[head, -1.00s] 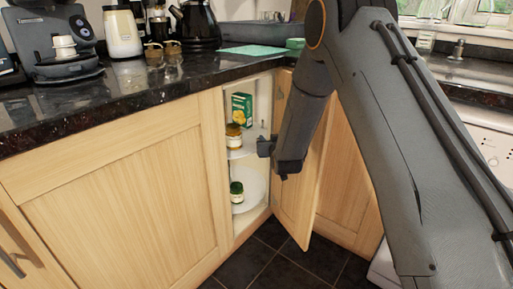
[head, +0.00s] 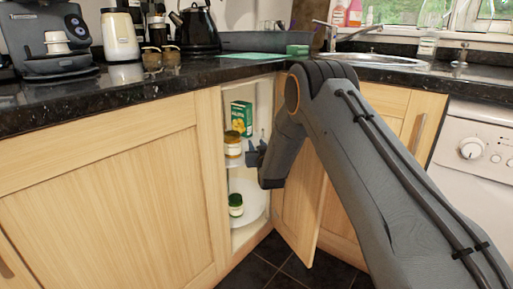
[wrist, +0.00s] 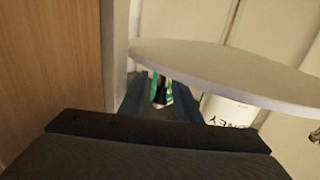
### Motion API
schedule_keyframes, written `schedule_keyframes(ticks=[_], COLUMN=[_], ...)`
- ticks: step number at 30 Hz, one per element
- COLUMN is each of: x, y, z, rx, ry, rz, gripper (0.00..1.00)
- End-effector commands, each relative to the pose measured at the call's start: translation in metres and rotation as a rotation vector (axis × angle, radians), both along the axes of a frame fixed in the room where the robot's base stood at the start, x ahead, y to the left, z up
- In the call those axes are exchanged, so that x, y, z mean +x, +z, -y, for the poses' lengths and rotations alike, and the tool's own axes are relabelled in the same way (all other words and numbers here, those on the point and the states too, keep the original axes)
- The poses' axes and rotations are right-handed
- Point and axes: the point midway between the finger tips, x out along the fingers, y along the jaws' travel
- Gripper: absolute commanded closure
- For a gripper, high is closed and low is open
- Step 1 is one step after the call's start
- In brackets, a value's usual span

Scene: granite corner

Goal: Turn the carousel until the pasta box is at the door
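The carousel stands inside the open corner cupboard, with an upper shelf (head: 234,163) and a lower shelf (head: 252,203). The green pasta box (head: 241,117) stands upright at the back of the upper shelf, behind a jar with a yellow-brown lid (head: 232,147). A green-lidded jar (head: 235,205) stands on the lower shelf. My gripper (head: 254,152) is at the cupboard opening, right of the upper jar, and looks open and empty. In the wrist view a shelf (wrist: 225,72) crosses above the fingers. A small green thing shows between them, too hidden to name.
The wooden cupboard door (head: 300,205) stands open, close to the right of my gripper. In the wrist view a white container lettered "ONEY" (wrist: 226,110) stands right of the fingers. The black worktop (head: 130,88) overhangs the cupboard.

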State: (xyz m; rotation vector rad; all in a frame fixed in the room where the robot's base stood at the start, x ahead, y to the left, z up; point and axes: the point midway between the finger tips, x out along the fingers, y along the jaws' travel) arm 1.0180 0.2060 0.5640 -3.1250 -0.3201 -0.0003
Motion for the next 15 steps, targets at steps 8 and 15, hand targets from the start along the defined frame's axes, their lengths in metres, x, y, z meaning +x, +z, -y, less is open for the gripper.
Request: schedule_keyframes(ticks=[8,15], x=[0.0043,0.0041], y=[0.0003,0.0003], z=[-0.0008,-0.0008], rx=[0.0,0.0], ry=[0.0,0.0], rz=[0.0,0.0], gripper=[0.7,1.0])
